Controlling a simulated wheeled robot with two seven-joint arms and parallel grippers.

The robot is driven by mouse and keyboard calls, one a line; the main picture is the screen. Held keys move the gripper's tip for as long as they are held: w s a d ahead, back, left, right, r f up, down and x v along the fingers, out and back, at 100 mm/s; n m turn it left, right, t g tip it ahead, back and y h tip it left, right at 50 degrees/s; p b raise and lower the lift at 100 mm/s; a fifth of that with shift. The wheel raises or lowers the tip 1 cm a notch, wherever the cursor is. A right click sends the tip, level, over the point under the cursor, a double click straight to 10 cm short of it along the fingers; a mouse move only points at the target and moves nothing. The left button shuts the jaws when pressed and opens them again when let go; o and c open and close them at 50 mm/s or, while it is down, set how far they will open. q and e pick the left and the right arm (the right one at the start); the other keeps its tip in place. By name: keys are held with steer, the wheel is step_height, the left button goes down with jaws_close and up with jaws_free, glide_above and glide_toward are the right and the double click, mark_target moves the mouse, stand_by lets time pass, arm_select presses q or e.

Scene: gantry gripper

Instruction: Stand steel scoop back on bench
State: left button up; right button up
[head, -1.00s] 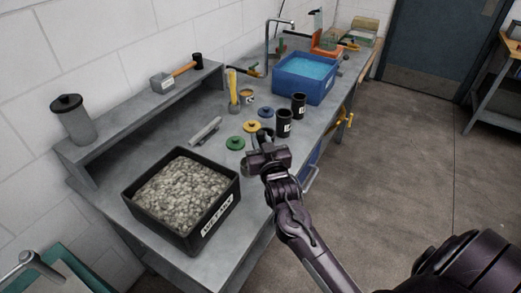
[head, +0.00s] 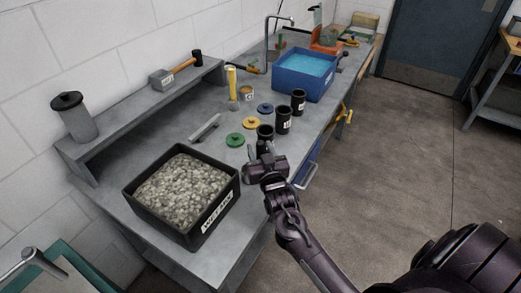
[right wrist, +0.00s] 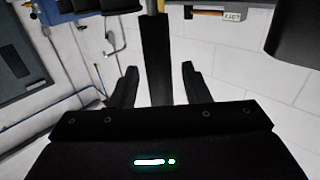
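A long grey metal piece (head: 205,128), apparently the steel scoop, lies on its side on the grey bench (head: 150,133), behind the black tub of pebbles. My right gripper (head: 264,157) is at the bench's front edge, right of the tub and apart from the scoop. In the right wrist view its two fingers (right wrist: 157,85) are spread. A dark upright shape (right wrist: 156,55) shows between them with gaps on both sides; it appears to be the nearest black cup (head: 265,132). My left gripper is not in view.
The black tub of pebbles (head: 210,222) stands at the front left. Green (head: 235,140), yellow (head: 251,123) and blue (head: 265,108) discs lie mid-bench. Two more black cups (head: 283,121) (head: 298,102) and a blue water basin (head: 304,80) stand beyond. A raised shelf (head: 130,113) runs behind.

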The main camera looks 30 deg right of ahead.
steer(key=shift+s+r, duration=0.15)
steer(key=b+v, duration=0.3)
steer(key=v, duration=0.8)
steer(key=shift+s, duration=0.35)
steer(key=shift+a, duration=0.1)
